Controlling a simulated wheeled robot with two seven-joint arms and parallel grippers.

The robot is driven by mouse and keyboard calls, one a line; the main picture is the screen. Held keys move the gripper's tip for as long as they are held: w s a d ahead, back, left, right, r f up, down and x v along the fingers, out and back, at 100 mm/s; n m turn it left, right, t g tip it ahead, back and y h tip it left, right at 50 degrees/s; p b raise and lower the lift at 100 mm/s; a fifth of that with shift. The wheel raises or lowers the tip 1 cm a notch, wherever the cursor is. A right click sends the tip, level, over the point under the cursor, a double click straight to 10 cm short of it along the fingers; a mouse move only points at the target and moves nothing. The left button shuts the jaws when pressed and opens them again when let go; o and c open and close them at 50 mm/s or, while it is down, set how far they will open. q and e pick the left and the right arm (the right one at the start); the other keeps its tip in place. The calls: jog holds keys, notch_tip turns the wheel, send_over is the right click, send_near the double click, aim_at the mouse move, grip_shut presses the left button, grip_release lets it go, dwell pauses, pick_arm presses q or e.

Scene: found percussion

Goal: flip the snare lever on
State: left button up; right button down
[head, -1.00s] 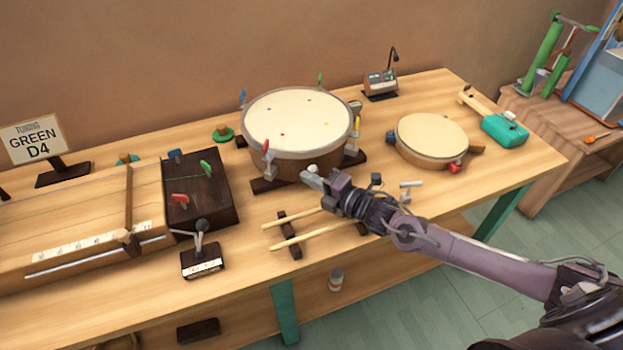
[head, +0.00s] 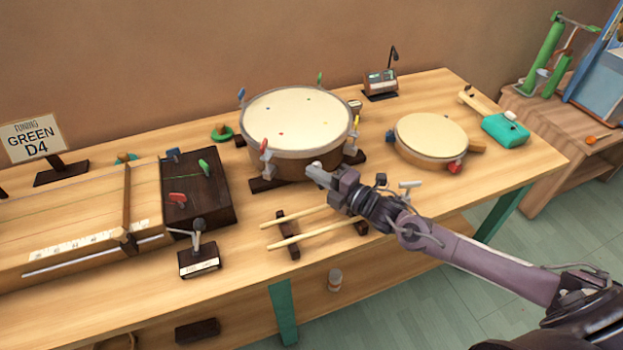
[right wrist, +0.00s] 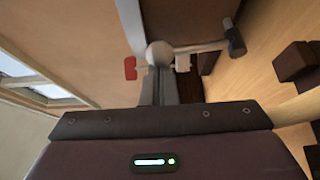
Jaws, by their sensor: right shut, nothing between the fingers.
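The snare drum (head: 297,120), with a cream head and wooden shell, stands on dark blocks in the middle of the table. My right gripper (head: 315,172) is shut and empty at the drum's near side, just in front of the shell. In the right wrist view my closed fingers (right wrist: 159,88) point at a pale round knob (right wrist: 160,53). A pale rod with a dark end piece (right wrist: 235,40) reaches right from beside the knob. I cannot tell for sure whether this is the snare lever, or whether my fingertips touch the knob. My left gripper is not in view.
Two drumsticks (head: 300,236) lie on dark rests below my right gripper. A smaller drum (head: 431,137) stands to the right. A long wooden string box (head: 80,225) and a small labelled stand (head: 199,261) are to the left. A red peg (right wrist: 130,68) shows left of the knob.

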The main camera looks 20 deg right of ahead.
jog(key=shift+d+r, duration=0.15)
jog(key=shift+d, duration=1)
jog(key=shift+w+d, duration=0.1)
jog(key=shift+d, duration=0.1)
notch_tip(320, 180, up, 20)
jog(key=shift+b, duration=0.45)
